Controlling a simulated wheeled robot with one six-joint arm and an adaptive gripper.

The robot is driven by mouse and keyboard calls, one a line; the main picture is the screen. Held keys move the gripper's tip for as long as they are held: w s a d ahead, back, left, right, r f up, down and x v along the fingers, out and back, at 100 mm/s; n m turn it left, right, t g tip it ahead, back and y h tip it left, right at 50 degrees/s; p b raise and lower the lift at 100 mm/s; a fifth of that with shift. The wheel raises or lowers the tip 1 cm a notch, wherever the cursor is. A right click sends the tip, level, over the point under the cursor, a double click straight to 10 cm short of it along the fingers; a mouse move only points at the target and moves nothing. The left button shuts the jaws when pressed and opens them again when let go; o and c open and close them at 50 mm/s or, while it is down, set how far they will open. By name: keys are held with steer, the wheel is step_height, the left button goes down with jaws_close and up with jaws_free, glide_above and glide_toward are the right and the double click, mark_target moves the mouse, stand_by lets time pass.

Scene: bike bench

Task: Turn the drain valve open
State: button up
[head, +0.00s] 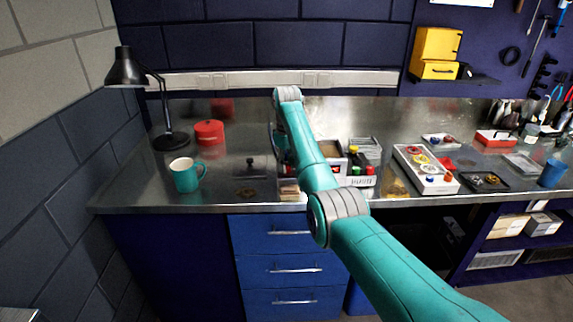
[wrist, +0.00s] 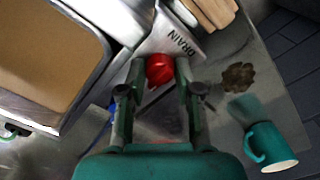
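In the wrist view the drain valve shows as a round red knob (wrist: 160,69) in front of a pale plate (wrist: 182,42) lettered DRAIN. My gripper (wrist: 160,74) has one finger on each side of the knob, with a narrow gap showing at both sides. The fingers look apart, not closed on it. Whether either finger touches the knob lower down is hidden. In the head view my arm covers the valve, and the fingers cannot be made out there.
A teal mug (head: 185,175) stands left of my arm and shows in the wrist view (wrist: 268,146). A brown cog-shaped part (wrist: 238,77) lies nearby. A black lamp (head: 128,70) and red tin (head: 209,133) stand farther left. A white parts tray (head: 425,168) is at right.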

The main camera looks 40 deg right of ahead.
jaws_close()
steer(key=shift+m, duration=0.3)
steer(key=m, duration=0.3)
steer(key=shift+m, duration=0.4)
steer(key=m, duration=0.3)
steer(key=shift+m, duration=0.3)
steer(key=m, duration=0.4)
steer(key=shift+m, duration=2.8)
